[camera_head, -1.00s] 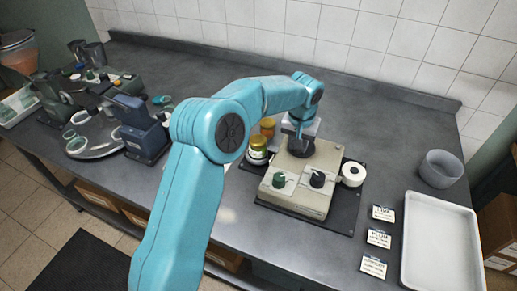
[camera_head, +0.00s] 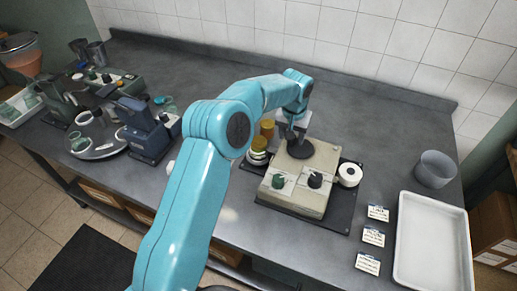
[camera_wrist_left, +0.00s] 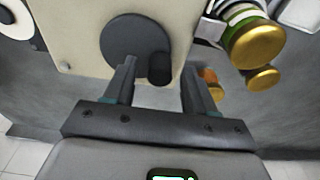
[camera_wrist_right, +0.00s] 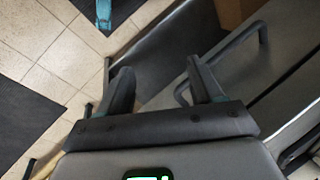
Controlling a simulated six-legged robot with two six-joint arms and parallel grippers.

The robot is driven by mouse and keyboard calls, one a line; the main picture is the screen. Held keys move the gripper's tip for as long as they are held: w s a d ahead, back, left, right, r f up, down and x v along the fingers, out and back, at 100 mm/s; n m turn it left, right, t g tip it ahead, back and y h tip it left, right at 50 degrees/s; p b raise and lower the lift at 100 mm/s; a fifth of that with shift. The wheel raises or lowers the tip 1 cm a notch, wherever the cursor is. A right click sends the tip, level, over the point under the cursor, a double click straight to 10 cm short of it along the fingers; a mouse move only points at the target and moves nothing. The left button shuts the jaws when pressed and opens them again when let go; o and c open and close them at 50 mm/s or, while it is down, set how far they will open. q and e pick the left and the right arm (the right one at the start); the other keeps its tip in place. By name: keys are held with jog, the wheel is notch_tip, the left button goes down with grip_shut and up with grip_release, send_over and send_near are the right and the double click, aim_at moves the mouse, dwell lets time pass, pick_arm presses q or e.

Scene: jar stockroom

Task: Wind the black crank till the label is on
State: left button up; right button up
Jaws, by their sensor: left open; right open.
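The labelling machine (camera_head: 300,196) is a beige box on the bench. Its black crank (camera_head: 302,150) is a round disc on the top, towards the back. In the left wrist view the crank disc (camera_wrist_left: 132,38) carries a short upright black handle (camera_wrist_left: 160,69). My left gripper (camera_head: 290,132) is over the crank, pointing down; in its wrist view the open fingers (camera_wrist_left: 159,72) stand on either side of the handle, with gaps. A gold-lidded jar (camera_head: 258,157) is at the machine's left side; whether it bears a label is unclear. My right gripper (camera_wrist_right: 160,88) is open and empty, away from the machine.
A green knob (camera_head: 278,181) and a black knob (camera_head: 315,180) sit on the machine's front. A white roll (camera_head: 349,175) is at its right. Another gold-lidded jar (camera_head: 267,127) stands behind. Label cards (camera_head: 373,237), a white tray (camera_head: 432,268) and a grey bowl (camera_head: 435,169) are to the right.

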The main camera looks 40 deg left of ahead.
pick_arm(q)
notch_tip(320, 180, up, 7)
jog(key=p, duration=0.4)
jog(key=shift+f, duration=0.1)
jog(key=shift+r+p, duration=0.4)
jog(key=shift+r, duration=0.15)
jog(key=shift+f, duration=0.15)
jog(key=shift+s, duration=0.2)
